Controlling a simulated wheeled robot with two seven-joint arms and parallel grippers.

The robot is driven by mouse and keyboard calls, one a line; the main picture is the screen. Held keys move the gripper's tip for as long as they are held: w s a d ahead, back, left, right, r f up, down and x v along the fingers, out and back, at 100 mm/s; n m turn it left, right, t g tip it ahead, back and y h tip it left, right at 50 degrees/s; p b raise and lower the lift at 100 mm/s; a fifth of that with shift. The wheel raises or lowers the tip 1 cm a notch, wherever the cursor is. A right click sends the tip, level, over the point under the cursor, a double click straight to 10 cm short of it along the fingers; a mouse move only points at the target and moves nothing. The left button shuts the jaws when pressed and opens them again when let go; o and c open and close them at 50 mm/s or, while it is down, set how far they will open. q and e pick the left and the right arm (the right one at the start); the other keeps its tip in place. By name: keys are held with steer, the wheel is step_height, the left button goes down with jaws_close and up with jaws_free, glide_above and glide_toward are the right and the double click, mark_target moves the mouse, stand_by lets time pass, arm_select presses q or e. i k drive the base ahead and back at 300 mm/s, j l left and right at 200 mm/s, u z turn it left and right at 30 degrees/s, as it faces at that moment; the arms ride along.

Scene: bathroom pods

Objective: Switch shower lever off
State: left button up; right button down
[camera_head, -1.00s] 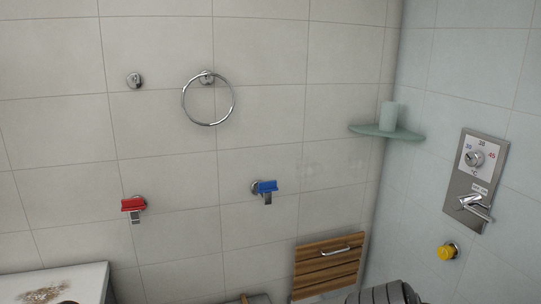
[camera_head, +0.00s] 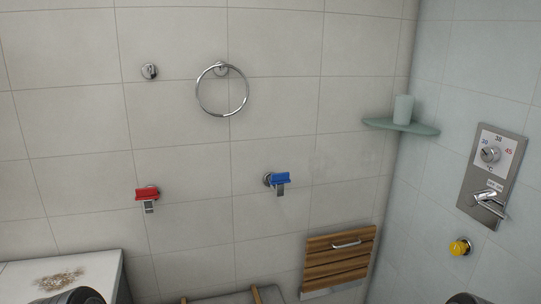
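The shower panel (camera_head: 493,175) is a grey metal plate on the right wall. A round temperature dial (camera_head: 490,154) sits at its top, with numbers around it. Nothing touches the lever. Dark rounded parts of my arms show at the bottom edge, at the lower left and lower right. No gripper fingers can be made out in the view.
A yellow knob (camera_head: 460,247) is below the panel. A glass corner shelf (camera_head: 402,126) holds a cup (camera_head: 403,109). A folded wooden seat (camera_head: 340,262) hangs low on the back wall. Red (camera_head: 147,194) and blue (camera_head: 281,179) valves and a towel ring (camera_head: 222,112) are further left.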

mark_target(476, 198)
steer(key=z, duration=1.25)
